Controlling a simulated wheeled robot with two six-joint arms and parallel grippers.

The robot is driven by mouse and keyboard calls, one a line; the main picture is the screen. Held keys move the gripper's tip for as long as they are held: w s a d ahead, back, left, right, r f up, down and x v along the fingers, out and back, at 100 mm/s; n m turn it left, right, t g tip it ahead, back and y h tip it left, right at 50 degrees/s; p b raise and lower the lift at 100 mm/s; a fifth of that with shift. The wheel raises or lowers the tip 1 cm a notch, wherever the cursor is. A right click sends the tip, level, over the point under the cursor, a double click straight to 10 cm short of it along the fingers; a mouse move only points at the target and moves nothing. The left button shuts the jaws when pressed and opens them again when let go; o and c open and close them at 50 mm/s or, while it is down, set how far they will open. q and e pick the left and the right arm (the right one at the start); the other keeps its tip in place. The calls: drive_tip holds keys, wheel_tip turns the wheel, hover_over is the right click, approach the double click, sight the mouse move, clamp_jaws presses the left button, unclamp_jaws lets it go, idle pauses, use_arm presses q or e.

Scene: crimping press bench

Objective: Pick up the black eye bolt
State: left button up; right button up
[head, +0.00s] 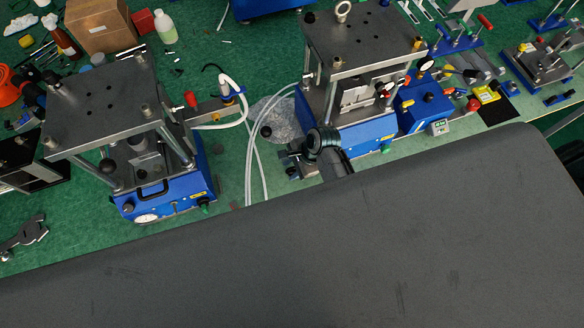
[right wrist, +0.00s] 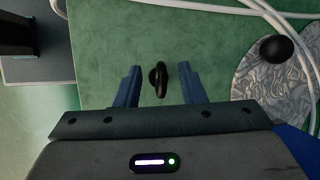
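The black eye bolt (right wrist: 157,79) shows in the right wrist view as a small dark ring with a short dark part below it, over the green bench top. It lies between the two blue-grey fingers of my right gripper (right wrist: 161,72), with a visible gap on both sides. The right gripper is open. In the head view the right gripper (head: 291,162) is low over the bench, just left of the middle press; I cannot make out the eye bolt there. My left gripper is not clearly visible in either view.
A blue-based press (head: 350,134) stands right of the gripper, another (head: 172,197) to the left. White hoses (head: 254,165) run beside the gripper. A black ball (right wrist: 276,49) sits on a crumpled silvery patch (right wrist: 253,82). A large dark grey surface (head: 300,260) fills the foreground.

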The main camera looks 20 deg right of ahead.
drive_tip(key=shift+x, duration=0.9)
clamp_jaws()
